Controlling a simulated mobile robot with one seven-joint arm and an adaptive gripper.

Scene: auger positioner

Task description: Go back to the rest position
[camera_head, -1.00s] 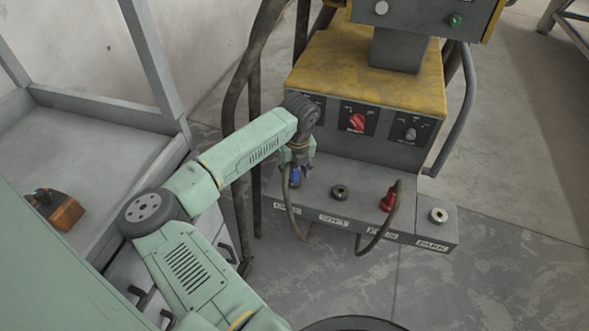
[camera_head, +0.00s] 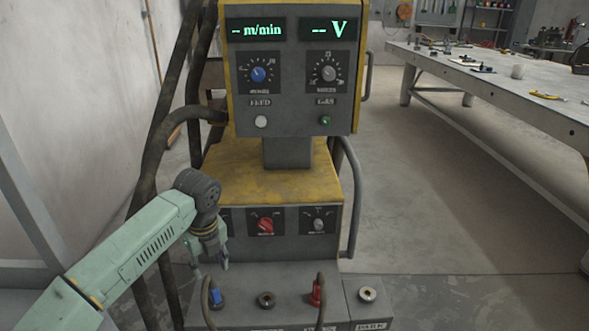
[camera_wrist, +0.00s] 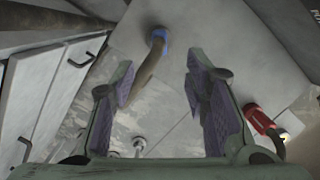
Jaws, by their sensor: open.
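My gripper (camera_head: 212,262) is open and points down, just above the blue plug (camera_head: 215,297) on the front ledge of the welding machine (camera_head: 285,178). In the wrist view my gripper's two fingers (camera_wrist: 160,76) stand apart with nothing held between them. The blue plug (camera_wrist: 160,37) shows beyond the fingertips there, with its cable running down between the fingers. My arm reaches in from the lower left in the head view.
A red plug (camera_head: 316,292) stands on the ledge, with a bare socket (camera_head: 265,299) between the plugs. Another socket (camera_head: 367,294) is at the ledge's right end. Thick hoses (camera_head: 160,150) hang left of the machine. A workbench (camera_head: 500,80) stands right; the floor between is clear.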

